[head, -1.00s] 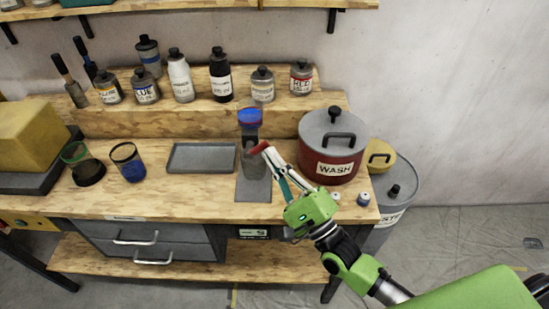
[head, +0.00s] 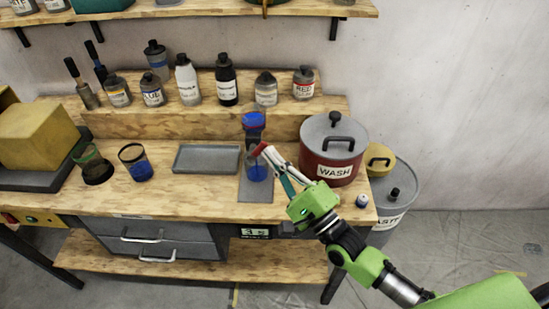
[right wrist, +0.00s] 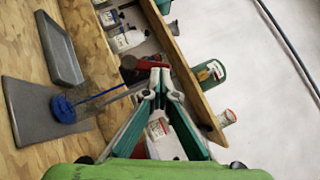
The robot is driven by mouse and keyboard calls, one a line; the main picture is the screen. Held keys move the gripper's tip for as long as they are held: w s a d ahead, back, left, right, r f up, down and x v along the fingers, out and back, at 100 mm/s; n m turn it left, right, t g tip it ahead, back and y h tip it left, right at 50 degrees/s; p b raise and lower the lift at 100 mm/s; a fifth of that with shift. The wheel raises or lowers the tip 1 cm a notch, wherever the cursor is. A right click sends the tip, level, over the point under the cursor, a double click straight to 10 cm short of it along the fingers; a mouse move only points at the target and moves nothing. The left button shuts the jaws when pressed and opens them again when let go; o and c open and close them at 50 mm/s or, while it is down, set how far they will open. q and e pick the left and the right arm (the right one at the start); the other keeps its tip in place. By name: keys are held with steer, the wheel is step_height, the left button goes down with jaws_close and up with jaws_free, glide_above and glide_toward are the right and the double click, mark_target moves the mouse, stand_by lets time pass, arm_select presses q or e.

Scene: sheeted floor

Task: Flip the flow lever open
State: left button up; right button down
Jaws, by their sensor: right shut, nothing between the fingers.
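The dispenser stands at the middle of the bench, with a blue-filled hopper (head: 253,120) above a clear cup (head: 257,172). Blue liquid shows in the cup. A red piece (head: 259,149), apparently the flow lever's handle, sits beside the dispenser at my right gripper's fingertips. My right gripper (head: 268,154) is shut with nothing held; I cannot tell whether it touches the lever. In the right wrist view its green fingers (right wrist: 160,72) meet at the tips, and a blue round part of the dispenser (right wrist: 63,109) shows at left. My left gripper is out of view.
A red WASH pot (head: 333,150) stands close on the right of my gripper. A grey tray (head: 206,171) and two cups, one with blue liquid (head: 138,174), are on the left. Several bottles line the raised back step (head: 200,116).

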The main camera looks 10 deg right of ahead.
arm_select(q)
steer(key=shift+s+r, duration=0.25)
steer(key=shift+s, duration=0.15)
arm_select(e)
steer(key=shift+w+a+r, duration=0.1)
steer(key=shift+a+r, duration=0.1)
steer(key=shift+r, duration=0.3)
arm_select(q)
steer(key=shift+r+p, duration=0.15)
steer(key=shift+p, duration=0.15)
arm_select(e)
steer(key=shift+w+a+r, duration=0.1)
steer(key=shift+a+r, duration=0.4)
steer(key=shift+r, duration=0.1)
stand_by(0.8)
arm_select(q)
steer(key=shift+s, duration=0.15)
arm_select(e)
steer(key=shift+f, duration=0.15)
stand_by(0.4)
